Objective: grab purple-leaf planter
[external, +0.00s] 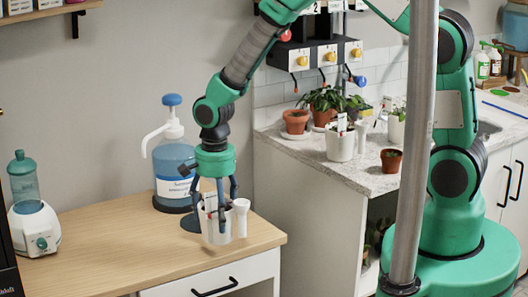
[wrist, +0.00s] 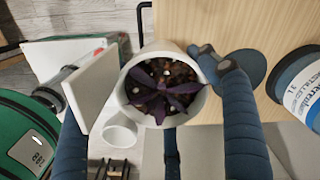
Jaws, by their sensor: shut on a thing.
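The purple-leaf planter is a white pot with dark soil and purple leaves. In the wrist view the pot's rim and plant (wrist: 165,88) sit in the middle, between the blue fingers of my gripper (wrist: 150,95). In the external view the white pot (external: 226,230) hangs in my gripper (external: 218,195) near the desk's front right corner. My gripper is shut on it, with fingers around the pot. A white label card (wrist: 88,92) and a white side tube (wrist: 120,130) are on the pot's left in the wrist view. The pot looks upright; its base is hidden from the wrist.
The wooden desk (external: 110,240) holds a blue pump bottle (external: 172,165) close behind my gripper and a white-and-teal device (external: 34,225) at left. A stone counter (external: 350,170) at right bears several potted plants. The desk's middle is clear.

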